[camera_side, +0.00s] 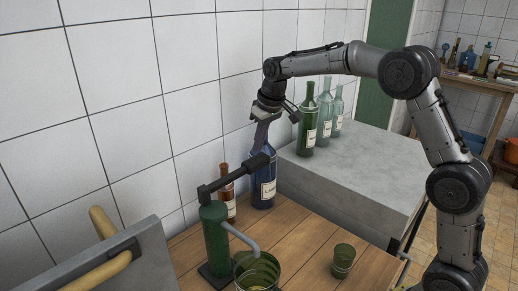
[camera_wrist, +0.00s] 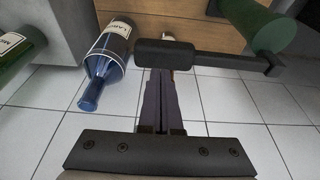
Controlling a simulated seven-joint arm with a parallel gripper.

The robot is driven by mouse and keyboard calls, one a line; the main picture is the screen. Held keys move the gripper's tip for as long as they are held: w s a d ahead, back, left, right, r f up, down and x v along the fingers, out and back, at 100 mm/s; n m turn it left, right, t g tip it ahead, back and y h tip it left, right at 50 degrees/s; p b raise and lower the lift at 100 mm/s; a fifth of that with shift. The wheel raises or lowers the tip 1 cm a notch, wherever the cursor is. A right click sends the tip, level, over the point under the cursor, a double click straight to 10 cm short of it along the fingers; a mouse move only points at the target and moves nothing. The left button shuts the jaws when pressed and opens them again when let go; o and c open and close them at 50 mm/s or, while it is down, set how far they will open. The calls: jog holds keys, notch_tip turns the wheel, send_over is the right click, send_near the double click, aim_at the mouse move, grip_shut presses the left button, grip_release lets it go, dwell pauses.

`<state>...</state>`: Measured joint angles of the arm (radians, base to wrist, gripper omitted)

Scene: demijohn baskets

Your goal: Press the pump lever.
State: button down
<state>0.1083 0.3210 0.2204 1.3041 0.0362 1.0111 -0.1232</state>
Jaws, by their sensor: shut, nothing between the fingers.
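The pump has a green upright body (camera_side: 215,240) on a dark base and a grey spout. Its black lever (camera_side: 226,180) slopes up to the right and ends in a thick handle (camera_side: 259,163). My gripper (camera_side: 259,148) is shut and empty, pointing down, with its fingertips right at the handle. In the wrist view the shut fingertips (camera_wrist: 160,72) are beside the handle (camera_wrist: 166,53), which partly hides what lies beyond. I cannot tell whether they touch. The pump's green body (camera_wrist: 285,35) is at the upper right there.
A blue bottle (camera_side: 264,183) and a brown bottle (camera_side: 227,197) stand close behind the lever by the tiled wall. A green glass vessel (camera_side: 257,272) is under the spout. A small green cup (camera_side: 343,261) stands to the right. Several bottles stand on the grey block (camera_side: 345,178).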

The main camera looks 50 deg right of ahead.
aim_at(261, 169)
jog(key=shift+f, duration=1.05)
jog(key=shift+f, duration=0.1)
jog(key=shift+d+f, duration=0.15)
jog(key=shift+f, duration=0.2)
notch_tip(261, 169, down, 7)
jog(key=y, duration=0.3)
jog(key=shift+d+r, duration=0.1)
jog(key=shift+r, duration=0.05)
jog(key=shift+s+f, duration=0.1)
jog(key=shift+f, duration=0.25)
jog(key=shift+d+r, duration=0.15)
jog(key=shift+r, duration=0.4)
jog(key=w+d+v, duration=0.1)
jog(key=v, duration=1.3)
